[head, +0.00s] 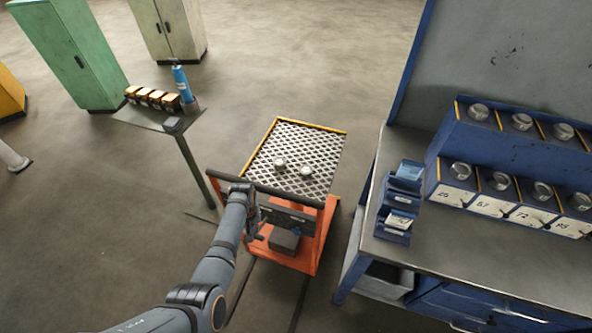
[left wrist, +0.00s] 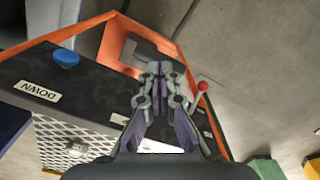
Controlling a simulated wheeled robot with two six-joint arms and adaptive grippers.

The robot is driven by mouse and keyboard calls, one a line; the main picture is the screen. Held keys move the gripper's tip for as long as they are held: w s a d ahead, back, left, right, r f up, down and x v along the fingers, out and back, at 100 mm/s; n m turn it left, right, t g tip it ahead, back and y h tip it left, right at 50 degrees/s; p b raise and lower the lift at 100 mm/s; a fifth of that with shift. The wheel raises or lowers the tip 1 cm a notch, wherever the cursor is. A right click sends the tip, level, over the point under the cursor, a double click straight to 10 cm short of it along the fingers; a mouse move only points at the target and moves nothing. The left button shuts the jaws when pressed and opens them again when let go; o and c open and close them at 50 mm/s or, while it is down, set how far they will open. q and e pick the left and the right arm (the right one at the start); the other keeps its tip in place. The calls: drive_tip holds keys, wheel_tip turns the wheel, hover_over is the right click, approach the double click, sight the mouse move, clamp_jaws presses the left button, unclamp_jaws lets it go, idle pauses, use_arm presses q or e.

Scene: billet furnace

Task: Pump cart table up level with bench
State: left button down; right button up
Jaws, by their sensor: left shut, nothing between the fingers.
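The cart has an orange frame (head: 318,235) and a mesh table (head: 318,150) with a yellow edge, carrying two small round metal pieces. Its table looks lower than the grey top of the bench (head: 470,268) to its right. My left gripper (head: 262,228) is at the cart's handle end, fingers together and empty. In the left wrist view, the closed fingertips (left wrist: 160,68) point past a dark panel. A red-knobbed lever (left wrist: 202,88) stands just right of the fingers, apparently clear of them.
A blue rack (head: 480,185) with round metal pieces and a small blue tray holder (head: 400,200) stand on the bench. A small stand (head: 165,122) with boxes and a blue bottle is at the back left. Green and pale cabinets stand behind it. Open floor surrounds the cart's left.

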use_arm(q)
wheel_tip(320, 180, down, 8)
drive_tip(key=s+b, duration=0.1)
drive_tip(key=b, duration=0.4)
drive_tip(key=shift+a, duration=0.2)
idle(0.3)
drive_tip(key=r+p, duration=0.5)
drive_tip(key=w+r+p, duration=0.1)
drive_tip(key=r+p, duration=0.2)
drive_tip(key=shift+d+r, duration=0.15)
drive_tip(key=shift+r, duration=0.05)
drive_tip(key=shift+s+f, duration=0.1)
drive_tip(key=shift+f, duration=0.15)
idle(0.5)
